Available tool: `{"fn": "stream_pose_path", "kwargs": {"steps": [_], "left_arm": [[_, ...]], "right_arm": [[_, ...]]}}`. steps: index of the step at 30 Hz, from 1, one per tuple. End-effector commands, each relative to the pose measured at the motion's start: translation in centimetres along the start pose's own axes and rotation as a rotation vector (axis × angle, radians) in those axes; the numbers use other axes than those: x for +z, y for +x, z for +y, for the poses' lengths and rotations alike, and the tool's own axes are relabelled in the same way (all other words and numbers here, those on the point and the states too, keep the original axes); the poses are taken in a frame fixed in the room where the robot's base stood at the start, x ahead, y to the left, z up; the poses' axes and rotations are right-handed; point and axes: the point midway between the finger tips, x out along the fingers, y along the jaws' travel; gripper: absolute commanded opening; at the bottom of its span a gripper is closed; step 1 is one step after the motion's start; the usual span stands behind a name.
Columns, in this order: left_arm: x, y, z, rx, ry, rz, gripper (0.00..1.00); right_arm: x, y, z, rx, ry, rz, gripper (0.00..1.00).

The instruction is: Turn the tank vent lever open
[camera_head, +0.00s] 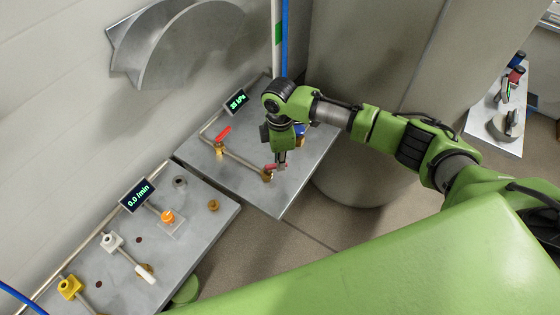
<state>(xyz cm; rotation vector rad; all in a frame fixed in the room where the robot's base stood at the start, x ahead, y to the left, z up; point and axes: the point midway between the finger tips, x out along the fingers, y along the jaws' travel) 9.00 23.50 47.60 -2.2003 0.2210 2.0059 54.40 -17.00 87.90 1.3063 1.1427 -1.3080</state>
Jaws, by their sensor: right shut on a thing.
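My right gripper (281,163) points down over the right-hand metal bench (285,206) and is shut on a small red lever (270,166). This lever sits on a brass valve (267,176) at the end of a pipe. The fingers hide part of the lever. A second red lever (222,134) stands on another brass valve (219,151) to the left, apart from the gripper. I see no label telling which lever is the tank vent. A large grey tank (365,178) stands behind my right arm. My left gripper is not in view.
A display (236,102) with a kPa reading stands at the bench's back. A blue part (301,131) is close behind my gripper. The left bench (190,245) carries a 0.0 l/min display (137,195) and white, orange and yellow fittings. A gap separates the benches.

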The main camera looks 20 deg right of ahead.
Motion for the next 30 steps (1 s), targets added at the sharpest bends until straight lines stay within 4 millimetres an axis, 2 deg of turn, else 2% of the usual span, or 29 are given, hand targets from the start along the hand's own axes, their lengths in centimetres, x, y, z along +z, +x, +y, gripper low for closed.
{"fn": "stream_pose_path", "kwargs": {"steps": [18, 30], "left_arm": [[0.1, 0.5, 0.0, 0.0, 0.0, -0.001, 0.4], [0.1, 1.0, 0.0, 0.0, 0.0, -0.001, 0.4]], "right_arm": [[-0.8, 0.1, 2.3, 0.001, -0.563, 0.002, 0.0], [-1.3, 0.0, 3.0, 0.002, -0.771, 0.002, 0.0]]}}
